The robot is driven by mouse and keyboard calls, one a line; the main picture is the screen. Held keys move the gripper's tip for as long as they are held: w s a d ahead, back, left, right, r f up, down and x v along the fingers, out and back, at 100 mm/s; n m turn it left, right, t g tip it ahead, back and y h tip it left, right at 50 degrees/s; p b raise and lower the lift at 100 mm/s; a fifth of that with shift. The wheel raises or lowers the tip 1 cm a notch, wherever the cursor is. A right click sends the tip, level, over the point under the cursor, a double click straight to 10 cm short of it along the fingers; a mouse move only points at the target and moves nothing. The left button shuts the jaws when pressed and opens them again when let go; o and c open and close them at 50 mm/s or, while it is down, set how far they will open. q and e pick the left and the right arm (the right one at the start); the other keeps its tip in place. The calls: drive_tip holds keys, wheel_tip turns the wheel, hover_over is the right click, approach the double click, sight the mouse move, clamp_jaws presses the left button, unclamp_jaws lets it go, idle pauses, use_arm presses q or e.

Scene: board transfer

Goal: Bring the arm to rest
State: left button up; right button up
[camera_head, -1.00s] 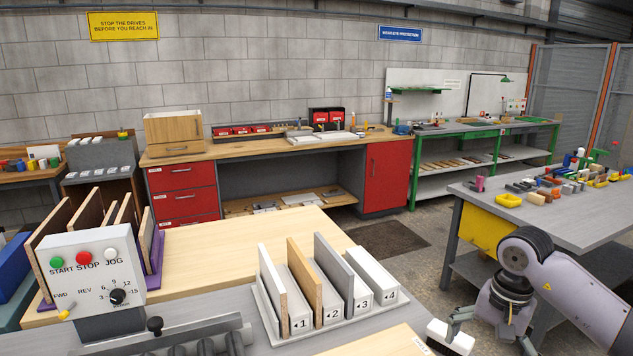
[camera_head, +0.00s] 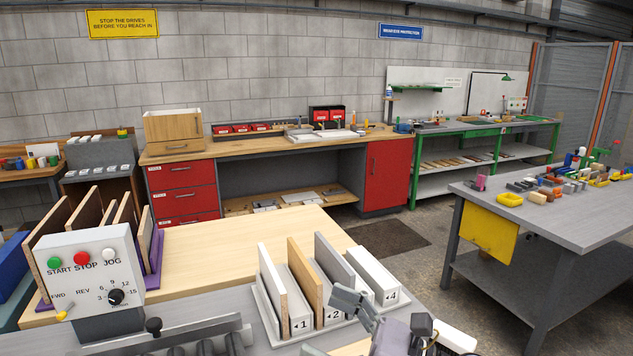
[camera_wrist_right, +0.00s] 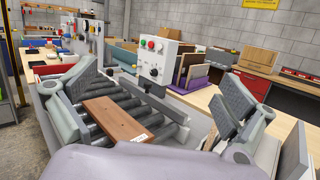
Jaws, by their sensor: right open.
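My right gripper (camera_head: 337,326) is low in the head view, in front of the numbered rack, and covers part of its right front. In the right wrist view the gripper (camera_wrist_right: 165,98) has its fingers wide apart with nothing between them. Beyond and below the fingers, a brown board (camera_wrist_right: 120,119) with a white label lies on the dark roller conveyor (camera_wrist_right: 150,105), apart from the fingers. The numbered rack (camera_head: 345,327) holds upright boards, including a white one (camera_head: 272,280) and a tan one (camera_head: 304,275). My left gripper is not in view.
The control box (camera_head: 92,266) with green, red and white buttons stands at the left, by the conveyor. Behind it, upright boards stand in a purple rack (camera_head: 153,262). The grey table (camera_head: 560,218) at the right carries small parts. Open floor lies between the benches.

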drive_tip(key=w+d+m+t+h, duration=0.2)
drive_tip(key=d+m+t+h, duration=0.35)
drive_tip(key=m, duration=0.55)
drive_tip(key=w+d+m+t+h, duration=0.2)
drive_tip(key=d+m+t+h, duration=0.2)
drive_tip(key=m+t, duration=0.55)
drive_tip(key=s+d+f+m+g+h, duration=0.4)
drive_tip(key=d+f+m+g+h, duration=0.45)
drive_tip(key=f+m, duration=0.75)
drive_tip(key=s+d+f+m+g, duration=0.1)
drive_tip(key=s+f+m+g, duration=0.4)
drive_tip(key=s+f, duration=0.5)
drive_tip(key=s+d+f+m+g, duration=0.1)
drive_tip(key=s+f+m+g, duration=0.5)
drive_tip(key=s, duration=0.8)
wheel_tip(320, 180, down, 26)
drive_tip(key=s, duration=0.1)
drive_tip(key=s+d+f+n+g+h, duration=0.1)
drive_tip(key=s+d+f+g, duration=0.1)
drive_tip(key=s+f, duration=1.3)
drive_tip(key=shift+s+d, duration=0.25)
drive_tip(key=shift+s, duration=0.6)
